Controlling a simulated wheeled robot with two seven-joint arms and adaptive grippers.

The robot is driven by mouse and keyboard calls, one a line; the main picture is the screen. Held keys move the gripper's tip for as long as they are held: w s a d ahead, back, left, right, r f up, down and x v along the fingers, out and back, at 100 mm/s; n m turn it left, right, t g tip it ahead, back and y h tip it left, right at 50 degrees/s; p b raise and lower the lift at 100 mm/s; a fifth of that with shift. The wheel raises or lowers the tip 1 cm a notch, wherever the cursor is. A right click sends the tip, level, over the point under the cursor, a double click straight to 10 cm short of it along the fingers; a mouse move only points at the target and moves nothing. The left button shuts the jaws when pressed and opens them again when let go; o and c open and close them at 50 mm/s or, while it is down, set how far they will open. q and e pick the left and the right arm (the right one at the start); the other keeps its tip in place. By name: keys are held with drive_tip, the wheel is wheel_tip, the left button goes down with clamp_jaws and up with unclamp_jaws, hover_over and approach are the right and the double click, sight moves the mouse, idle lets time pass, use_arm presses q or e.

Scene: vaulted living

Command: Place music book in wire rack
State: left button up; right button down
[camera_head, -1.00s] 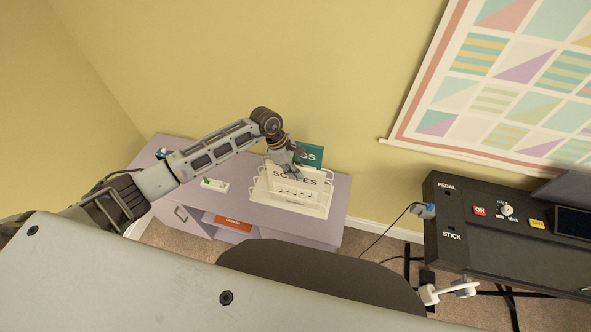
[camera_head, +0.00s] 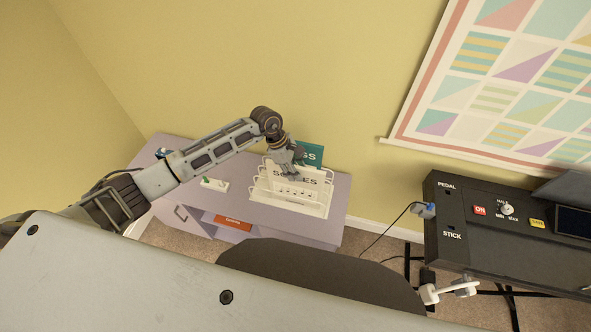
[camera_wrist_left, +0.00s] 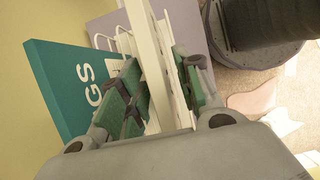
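The cream music book (camera_head: 312,180), lettered SCALES, stands upright in the white wire rack (camera_head: 318,209) on the lilac cabinet. My left gripper (camera_head: 287,157) is at the book's top edge and covers part of its title. In the left wrist view the open fingers (camera_wrist_left: 158,88) straddle the book's pale edge (camera_wrist_left: 155,60), one on each side, with a gap at the right finger. A teal book (camera_head: 313,152), its title ending in GS, stands behind it; it also shows in the left wrist view (camera_wrist_left: 65,95). My right gripper is not in view.
The lilac cabinet (camera_head: 235,205) has a small white item (camera_head: 214,184) left of the rack and a red book (camera_head: 233,223) on its lower shelf. A dark keyboard-like unit (camera_head: 480,235) stands right. The yellow wall is close behind the rack.

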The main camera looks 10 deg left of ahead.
use_arm(q)
drive_tip(key=b+v, duration=0.2)
drive_tip(key=v, duration=0.8)
drive_tip(key=shift+a+r, duration=0.15)
drive_tip(key=shift+r, duration=0.05)
drive_tip(key=shift+v, duration=0.85)
